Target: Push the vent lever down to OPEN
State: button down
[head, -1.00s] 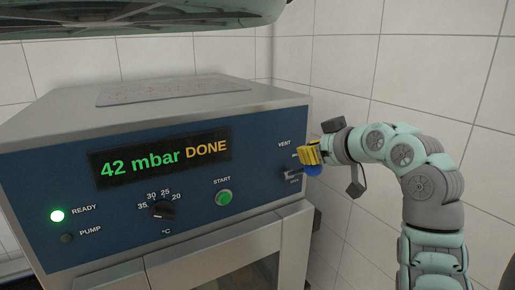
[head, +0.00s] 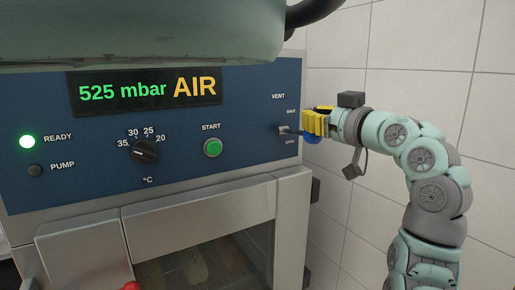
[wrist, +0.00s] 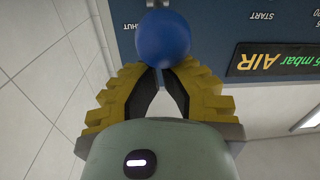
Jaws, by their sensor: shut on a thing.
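The vent lever (head: 285,130) sticks out at the right end of the blue oven panel, between the SHUT and OPEN labels. Its blue ball knob (head: 312,139) shows just under my yellow fingers. In the wrist view the blue knob (wrist: 163,38) is large, at the tips of my gripper (wrist: 162,67). The fingers converge on the knob's near side and are shut on it. In the head view my gripper (head: 317,122) hides part of the knob. The display (head: 148,91) reads 525 mbar AIR.
The panel also carries a green START button (head: 212,148), a black temperature dial (head: 145,152), a lit READY lamp (head: 27,141) and a dark PUMP lamp (head: 36,170). A greenish rounded body overhangs the top. A tiled wall (head: 345,60) stands right of the oven.

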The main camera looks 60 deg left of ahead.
aim_at(321, 138)
jog(key=f+b, duration=0.1)
jog(key=b, duration=0.1)
jog(key=f+y+b, duration=0.1)
jog(key=b, duration=0.2)
jog(key=f+y+b, duration=0.1)
jog(key=b, duration=0.2)
jog(key=shift+d+f, duration=0.35)
jog(key=shift+d, duration=0.05)
jog(key=f+y+b, duration=0.1)
jog(key=y+b, duration=0.1)
jog(key=b, duration=0.4)
jog(key=shift+s+d+f, duration=0.1)
jog(key=shift+f, duration=0.2)
jog(key=f+y+b, duration=0.1)
jog(key=y+b, duration=0.1)
jog(key=b, duration=0.6)
jog(key=shift+f, duration=0.3)
jog(key=shift+y+b, duration=0.3)
jog(key=shift+r, duration=0.1)
